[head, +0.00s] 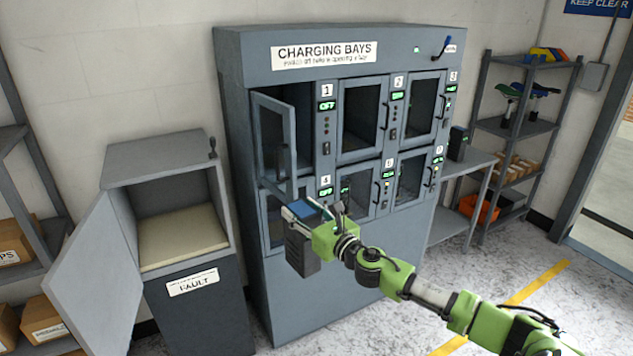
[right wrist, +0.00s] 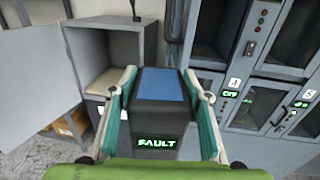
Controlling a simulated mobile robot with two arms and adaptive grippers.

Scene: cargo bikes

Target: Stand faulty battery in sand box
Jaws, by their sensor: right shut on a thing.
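My right gripper (head: 318,218) is shut on a dark battery (head: 302,255) with a blue top, held in the air in front of the charging cabinet. In the right wrist view the battery (right wrist: 158,110) sits between both fingers and its display reads FAULT. The sand box (head: 190,282), labelled FAULT, stands at the left with its door (head: 92,275) swung open to the left. Pale sand (head: 182,236) covers its floor, and no battery shows on it. The box lies left of my gripper in the head view. My left gripper is not in view.
The charging cabinet (head: 250,55) has numbered bays. The door of bay 1 (head: 275,140) stands open, close to the sand box, and that bay looks empty. A side table (head: 470,163) bears another dark battery (head: 457,143). Shelves stand at both sides.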

